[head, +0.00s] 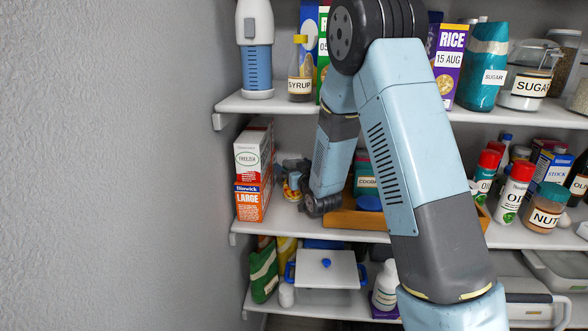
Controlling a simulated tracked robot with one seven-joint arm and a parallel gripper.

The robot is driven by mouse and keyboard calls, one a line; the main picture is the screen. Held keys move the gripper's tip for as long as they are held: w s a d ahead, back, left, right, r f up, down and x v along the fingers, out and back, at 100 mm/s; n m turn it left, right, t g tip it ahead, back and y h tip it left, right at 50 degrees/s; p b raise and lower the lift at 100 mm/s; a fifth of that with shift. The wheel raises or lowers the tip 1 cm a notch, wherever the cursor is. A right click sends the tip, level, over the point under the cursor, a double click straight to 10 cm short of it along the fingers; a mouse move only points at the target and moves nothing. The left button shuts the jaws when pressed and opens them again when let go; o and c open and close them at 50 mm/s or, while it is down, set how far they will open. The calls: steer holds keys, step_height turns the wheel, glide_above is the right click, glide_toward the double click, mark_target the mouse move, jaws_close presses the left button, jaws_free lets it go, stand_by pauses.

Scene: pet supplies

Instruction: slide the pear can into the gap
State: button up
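A small can-like item (293,183) with blue and orange-yellow on its label is on the middle shelf at the left, largely covered by my gripper; I cannot read its label, so I cannot tell that it is the pear can. My gripper (297,170) is around or right against it, dark and partly hidden by my own wrist. Whether the fingers are closed on it does not show. Stacked boxes, a white one (250,160) above an orange one marked LARGE (249,203), stand just left of it. A narrow gap lies between these boxes and the tray.
A wooden tray (347,219) holding a cocoa container (366,180) is right of my wrist. Red-capped OIL (513,195) and a NUT jar (545,210) stand farther right. The syrup bottle (300,72) is on the shelf above.

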steer(key=c, duration=1.3)
steer(key=shift+o, duration=0.2)
